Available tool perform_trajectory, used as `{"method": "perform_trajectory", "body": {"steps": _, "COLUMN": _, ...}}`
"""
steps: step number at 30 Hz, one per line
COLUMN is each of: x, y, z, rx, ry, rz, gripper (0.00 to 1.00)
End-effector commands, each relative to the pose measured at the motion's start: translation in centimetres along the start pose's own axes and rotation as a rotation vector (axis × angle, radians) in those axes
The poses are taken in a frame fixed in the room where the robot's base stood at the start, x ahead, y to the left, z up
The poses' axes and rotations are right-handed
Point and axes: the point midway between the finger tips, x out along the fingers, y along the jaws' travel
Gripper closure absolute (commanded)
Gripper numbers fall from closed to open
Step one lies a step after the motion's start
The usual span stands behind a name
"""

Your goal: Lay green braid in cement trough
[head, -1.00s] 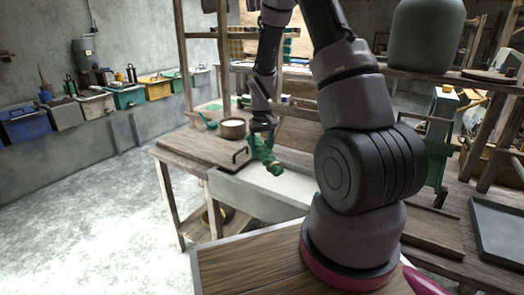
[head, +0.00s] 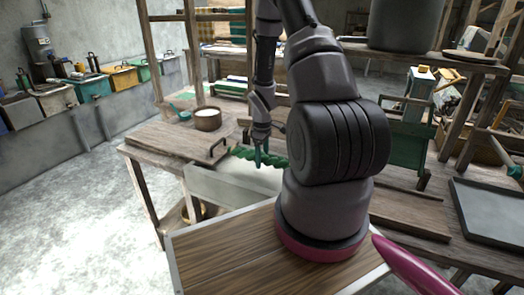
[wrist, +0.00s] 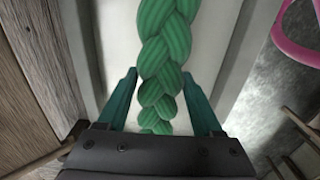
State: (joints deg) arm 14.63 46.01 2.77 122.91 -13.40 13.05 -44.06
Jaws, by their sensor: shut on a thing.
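The green braid (head: 243,153) shows in the head view, stretched nearly level just over or in the pale cement trough (head: 212,187). I cannot tell whether it touches the trough's floor. My gripper (head: 261,160) points down at the trough, shut on the braid. In the wrist view the braid (wrist: 166,45) runs up the picture between the two teal fingers of my gripper (wrist: 160,92), with the trough's pale floor (wrist: 115,40) behind it. My arm hides the trough's right part in the head view.
A wooden table (head: 165,143) with a dark handle and a round pot (head: 207,119) adjoins the trough on the left. A wooden board (head: 225,248) lies in front. A dark tray (head: 490,215) is at the right. Open floor (head: 80,220) lies to the left.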

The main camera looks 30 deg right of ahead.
Motion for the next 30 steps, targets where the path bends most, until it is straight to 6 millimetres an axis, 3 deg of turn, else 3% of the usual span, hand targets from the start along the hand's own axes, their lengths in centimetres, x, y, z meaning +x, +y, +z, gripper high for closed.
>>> {"method": "perform_trajectory", "body": {"steps": 16, "x": 7.5, "y": -0.1, "z": 0.0, "rx": 0.0, "ry": -0.001, "rz": -0.001, "gripper": 0.73}}
{"method": "perform_trajectory", "body": {"steps": 22, "x": 8.8, "y": 0.0, "z": 0.0, "rx": 0.001, "ry": -0.001, "rz": 0.0, "gripper": 0.73}}
{"method": "perform_trajectory", "body": {"steps": 30, "x": 9.2, "y": 0.0, "z": 0.0, "rx": 0.001, "ry": 0.0, "rz": 0.001, "gripper": 0.73}}
